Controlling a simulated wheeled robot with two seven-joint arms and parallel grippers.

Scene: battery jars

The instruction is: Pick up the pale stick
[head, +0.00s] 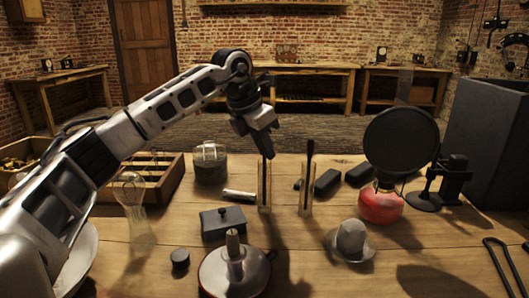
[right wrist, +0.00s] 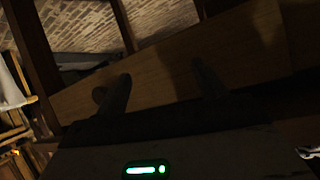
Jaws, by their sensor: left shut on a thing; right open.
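A short pale stick (head: 238,195) lies on the table, just left of the nearer-left of two narrow glass jars (head: 265,198). My left gripper (head: 270,156) is above that jar, pointing down and shut on a thin dark stick (head: 263,170) whose lower part is in the jar; the fingers partly hide its top. The right glass jar (head: 306,204) has another dark stick (head: 310,152) standing up out of it. My right gripper (right wrist: 160,88) shows in the right wrist view with its fingers apart and nothing between them.
A grey lidded box (head: 222,222) and a candle holder (head: 234,270) stand in front of the jars. Dark blocks (head: 327,182), a red-based burner (head: 380,205) and a grey domed piece (head: 351,240) are to the right.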

